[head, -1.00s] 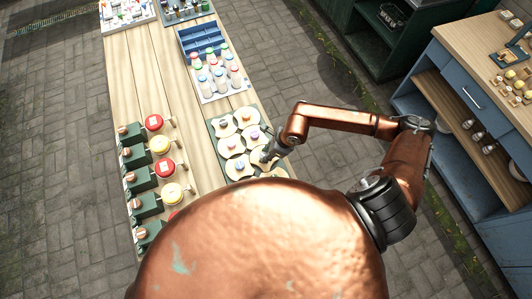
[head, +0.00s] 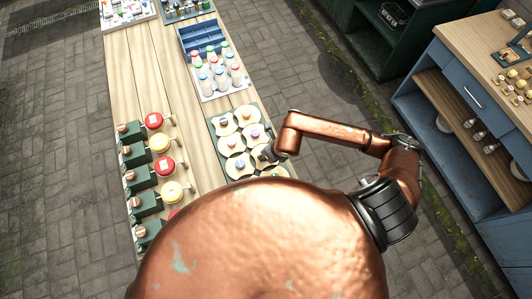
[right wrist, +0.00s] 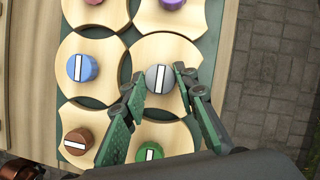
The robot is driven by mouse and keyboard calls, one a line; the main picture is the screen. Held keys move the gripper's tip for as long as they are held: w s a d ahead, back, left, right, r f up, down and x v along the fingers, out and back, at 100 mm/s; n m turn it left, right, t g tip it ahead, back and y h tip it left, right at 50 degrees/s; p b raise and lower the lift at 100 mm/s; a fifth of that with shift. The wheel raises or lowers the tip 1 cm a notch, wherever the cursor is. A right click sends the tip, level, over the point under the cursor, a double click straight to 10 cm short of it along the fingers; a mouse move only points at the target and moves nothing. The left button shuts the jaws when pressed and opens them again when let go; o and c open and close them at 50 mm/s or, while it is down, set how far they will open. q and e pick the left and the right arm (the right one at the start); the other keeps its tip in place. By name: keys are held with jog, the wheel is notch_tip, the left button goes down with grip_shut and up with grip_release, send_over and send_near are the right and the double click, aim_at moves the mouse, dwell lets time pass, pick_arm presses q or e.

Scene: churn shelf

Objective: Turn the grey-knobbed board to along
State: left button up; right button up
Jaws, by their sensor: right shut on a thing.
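The grey knob (right wrist: 160,78) sits on a pale wooden board (right wrist: 165,45) with scooped sides, in the right column of the green base (right wrist: 208,42). Its white bar runs nearly up and down in the right wrist view, slightly tilted. My right gripper (right wrist: 163,80) is shut on the grey knob, one finger on each side. In the head view my right gripper (head: 265,154) reaches down over the boards and hides most of this knob. My left gripper is not in view.
Neighbouring boards carry a blue knob (right wrist: 82,68), a brown knob (right wrist: 78,141) and a green knob (right wrist: 150,153) close by. A tray of bottles (head: 222,92) stands behind. Red and yellow round-topped things (head: 164,165) line the table's left side. Paving lies right of the table.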

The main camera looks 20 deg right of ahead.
dwell(0.3)
jog(key=o, duration=1.1)
jog(key=shift+o, duration=0.2)
jog(key=v, duration=1.2)
